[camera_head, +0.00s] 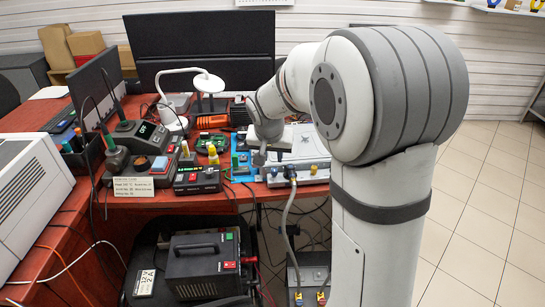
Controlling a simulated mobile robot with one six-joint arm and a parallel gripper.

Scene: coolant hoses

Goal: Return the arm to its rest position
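My arm rises at the right of the head view and reaches left over the red workbench (175,205). My gripper (260,158) is small and low over the bench, near a blue mat (241,158) and a grey unit (308,150). Its fingers are too small and too hidden to tell whether they are open or shut. A pale hose (285,222) runs from a dark connector at the bench's front edge down to a grey box (312,272) with yellow-and-blue fittings. My arm hides part of the grey unit and the area behind it.
Bench instruments (140,134), a power supply (197,178) and a white desk lamp (168,100) crowd the left of the bench. A dark monitor (200,45) stands behind. A black cart with a power unit (203,266) is below. Tiled floor (490,215) is clear at right.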

